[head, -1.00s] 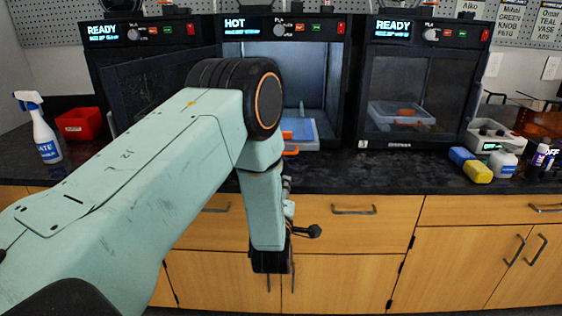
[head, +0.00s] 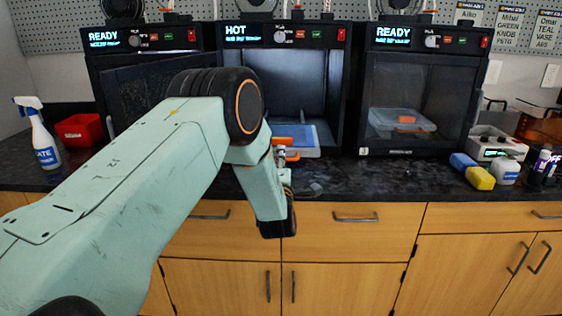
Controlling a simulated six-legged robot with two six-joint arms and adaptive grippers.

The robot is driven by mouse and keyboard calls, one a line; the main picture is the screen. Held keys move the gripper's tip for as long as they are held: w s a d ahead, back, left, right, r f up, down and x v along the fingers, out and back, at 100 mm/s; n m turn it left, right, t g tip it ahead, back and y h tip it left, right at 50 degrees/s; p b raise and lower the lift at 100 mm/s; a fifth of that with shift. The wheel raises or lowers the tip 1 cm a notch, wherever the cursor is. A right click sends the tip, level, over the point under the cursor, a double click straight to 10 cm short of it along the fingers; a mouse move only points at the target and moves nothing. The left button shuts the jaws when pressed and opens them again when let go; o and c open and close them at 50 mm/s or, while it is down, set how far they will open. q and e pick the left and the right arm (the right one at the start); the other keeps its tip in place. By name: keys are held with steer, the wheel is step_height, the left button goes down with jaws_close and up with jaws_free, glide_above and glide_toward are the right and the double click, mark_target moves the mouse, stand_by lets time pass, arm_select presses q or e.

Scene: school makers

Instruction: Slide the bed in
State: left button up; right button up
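The bed (head: 305,136), a blue plate on a pale base, sits at the bottom front of the open middle printer (head: 298,80), whose display reads HOT. An orange handle (head: 291,156) shows at the bed's front edge. My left arm covers the bed's left part. My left gripper (head: 283,152) is mostly hidden behind its own wrist. Small grey parts of it show close by the handle. I cannot tell whether it touches the handle or is open or shut. My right gripper is out of view.
The middle printer's dark door (head: 150,88) stands swung open to the left. A closed printer (head: 415,95) reading READY is at the right.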

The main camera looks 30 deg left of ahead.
arm_select(q)
steer(key=shift+c, duration=0.4)
jaws_close()
stand_by(0.4)
